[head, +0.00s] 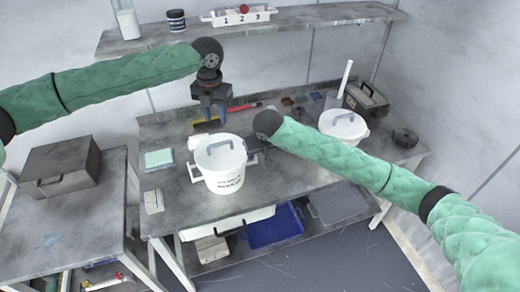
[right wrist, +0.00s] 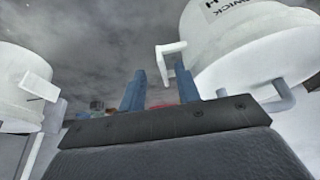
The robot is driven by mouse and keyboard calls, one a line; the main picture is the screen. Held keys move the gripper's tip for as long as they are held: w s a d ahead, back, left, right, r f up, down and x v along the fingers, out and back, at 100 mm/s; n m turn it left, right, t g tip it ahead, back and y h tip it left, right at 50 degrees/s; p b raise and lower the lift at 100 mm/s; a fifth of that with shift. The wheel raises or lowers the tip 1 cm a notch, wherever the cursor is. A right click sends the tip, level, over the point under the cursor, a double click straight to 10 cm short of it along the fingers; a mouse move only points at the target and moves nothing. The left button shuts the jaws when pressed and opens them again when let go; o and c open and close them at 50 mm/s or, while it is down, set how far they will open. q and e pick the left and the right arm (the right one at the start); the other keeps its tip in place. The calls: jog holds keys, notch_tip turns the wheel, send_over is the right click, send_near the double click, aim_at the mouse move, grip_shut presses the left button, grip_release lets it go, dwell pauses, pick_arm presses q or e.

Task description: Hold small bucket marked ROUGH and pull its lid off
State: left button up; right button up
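A white bucket (head: 223,180) with dark print too small to read stands on the bench, its lid (head: 220,152) on, with a grey handle on top. In the right wrist view the bucket (right wrist: 245,45) appears upside down, with part of a word and an "H" showing. Its white side handle (right wrist: 170,58) lies near and partly between my right fingers. My right gripper (head: 252,147) is open at the bucket's right side; its blue fingers (right wrist: 160,88) stand apart. My left gripper (head: 211,112) points down behind the lid, apparently open and empty.
A second lidded white bucket (head: 343,128) stands at the right. A grey toolbox (head: 366,98), a dark round part (head: 404,138) and a green-topped box (head: 159,158) are on the bench (head: 290,190). A shelf (head: 290,22) hangs behind. Bench front is mostly clear.

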jog(key=shift+x, duration=2.6)
grip_shut()
dwell(0.6)
grip_release()
